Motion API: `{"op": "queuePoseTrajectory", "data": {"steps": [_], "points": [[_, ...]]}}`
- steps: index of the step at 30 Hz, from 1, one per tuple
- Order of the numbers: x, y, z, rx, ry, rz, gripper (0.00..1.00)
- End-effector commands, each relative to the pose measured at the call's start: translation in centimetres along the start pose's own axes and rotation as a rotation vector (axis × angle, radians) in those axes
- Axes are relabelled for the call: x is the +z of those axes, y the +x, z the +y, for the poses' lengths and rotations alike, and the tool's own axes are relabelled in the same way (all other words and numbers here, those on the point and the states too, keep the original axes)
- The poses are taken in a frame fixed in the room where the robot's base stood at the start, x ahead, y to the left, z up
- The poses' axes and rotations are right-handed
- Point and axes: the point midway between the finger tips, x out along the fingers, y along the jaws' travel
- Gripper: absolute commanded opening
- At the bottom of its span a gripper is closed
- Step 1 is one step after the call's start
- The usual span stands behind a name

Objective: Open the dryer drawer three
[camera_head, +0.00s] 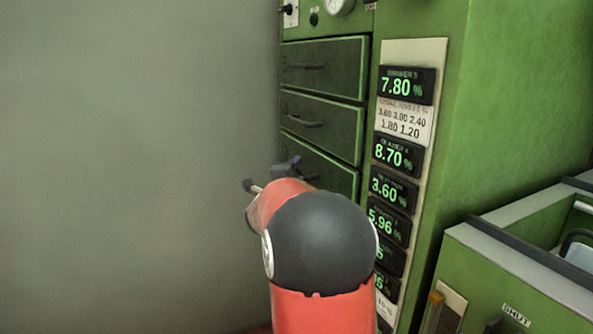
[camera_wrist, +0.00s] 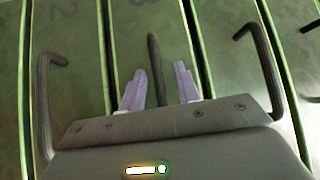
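The dryer is a green cabinet with a stack of dark green drawers. In the head view the top drawer (camera_head: 340,65), second drawer (camera_head: 335,122) and third visible drawer (camera_head: 335,172) look closed. My gripper (camera_head: 272,176) is in front of the stack, around the third visible drawer's height; my arm hides the lower drawers. In the wrist view my gripper (camera_wrist: 159,87) is open, its two pale fingers on either side of a dark bar handle (camera_wrist: 154,55). Gaps show on both sides. That handle's drawer front (camera_wrist: 135,35) looks closed; its number is not readable.
Neighbouring handles show left (camera_wrist: 43,100) and right (camera_wrist: 262,60) in the wrist view, near my gripper's sides. A panel of green-lit percent displays (camera_head: 397,155) is right of the drawers. A green bin marked SHUT (camera_head: 515,314) stands lower right. A bare grey wall (camera_head: 130,160) is left.

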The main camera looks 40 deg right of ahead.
Motion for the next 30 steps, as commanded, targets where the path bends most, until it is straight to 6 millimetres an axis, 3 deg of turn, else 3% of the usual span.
{"op": "queuePoseTrajectory", "data": {"steps": [3, 11, 20, 30], "points": [[0.0, 0.0, 0.0, 0.000, 0.000, 0.000, 0.33], [0.0, 0.0, 0.0, 0.000, -0.001, 0.000, 0.00], [0.2, -0.2, 0.0, 0.000, 0.000, -0.001, 0.00], [5.0, -4.9, -1.1, -0.003, 0.003, -0.007, 0.00]]}}
